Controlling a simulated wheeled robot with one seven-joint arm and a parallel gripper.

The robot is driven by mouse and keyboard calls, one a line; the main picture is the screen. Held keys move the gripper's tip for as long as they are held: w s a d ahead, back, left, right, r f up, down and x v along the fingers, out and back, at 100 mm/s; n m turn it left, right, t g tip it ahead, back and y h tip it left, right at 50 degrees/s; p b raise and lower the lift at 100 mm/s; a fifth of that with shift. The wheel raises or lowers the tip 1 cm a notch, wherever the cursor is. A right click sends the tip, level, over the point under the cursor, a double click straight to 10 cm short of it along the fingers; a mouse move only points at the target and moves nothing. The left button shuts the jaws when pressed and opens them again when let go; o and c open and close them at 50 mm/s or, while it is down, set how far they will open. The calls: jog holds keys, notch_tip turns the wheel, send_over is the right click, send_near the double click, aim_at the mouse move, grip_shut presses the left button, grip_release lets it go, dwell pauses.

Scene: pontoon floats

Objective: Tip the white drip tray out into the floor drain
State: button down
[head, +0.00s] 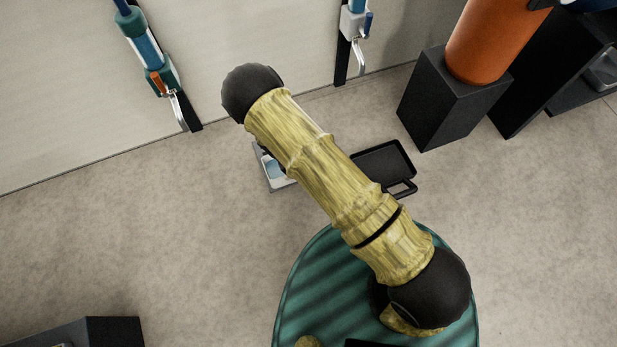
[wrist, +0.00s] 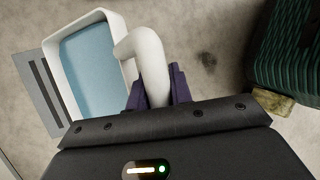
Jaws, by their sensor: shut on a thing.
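The white drip tray (wrist: 88,20) is at the upper left of the wrist view, with blue liquid (wrist: 92,70) in it. Its curved white handle sits between the dark fingers of my gripper (wrist: 158,88), which is shut on it. The floor drain (wrist: 52,100), a grey plate with dark slots, shows along the tray's left side and is partly covered by the tray in this view. I cannot tell the height between them. In the head view my arm hides the gripper and most of the tray (head: 275,169).
A black tray with a handle (head: 385,162) lies on the floor right of my arm. A black block (head: 440,105) with an orange cylinder (head: 487,42) stands at the upper right.

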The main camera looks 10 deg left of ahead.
jog(key=shift+w+a+r+g+h, duration=0.2)
jog(key=shift+w+r+g, duration=0.1)
jog(key=shift+r, duration=0.25)
jog(key=shift+w+a+r+g+h, duration=0.1)
jog(key=shift+w+a+r+g, duration=0.15)
jog(key=shift+r, duration=0.3)
jog(key=shift+w+d+r, duration=0.1)
jog(key=shift+r, duration=0.05)
dwell(1.5)
jog(key=shift+r, duration=0.1)
jog(key=w+d+r+m+y+p, duration=0.3)
jog(key=d+r+m+y, duration=0.1)
jog(key=d+r+m, duration=0.4)
jog(key=w+d+r+m+g+y+p, duration=0.1)
jog(key=w+d+r+m+y+p, duration=0.2)
jog(key=d+r+m, duration=0.5)
jog(key=w+d+r+m+g+y+p, duration=0.1)
jog(key=w+d+r+m+y+p, duration=0.3)
jog(key=d+r+m, duration=0.4)
notch_tip(320, 180, up, 3)
jog(key=shift+w+d+r+m+y, duration=0.1)
jog(key=shift+w+d+m+y, duration=0.2)
jog(key=shift+w+m, duration=0.5)
jog(key=shift+s+a, duration=0.1)
jog(key=shift+s, duration=0.1)
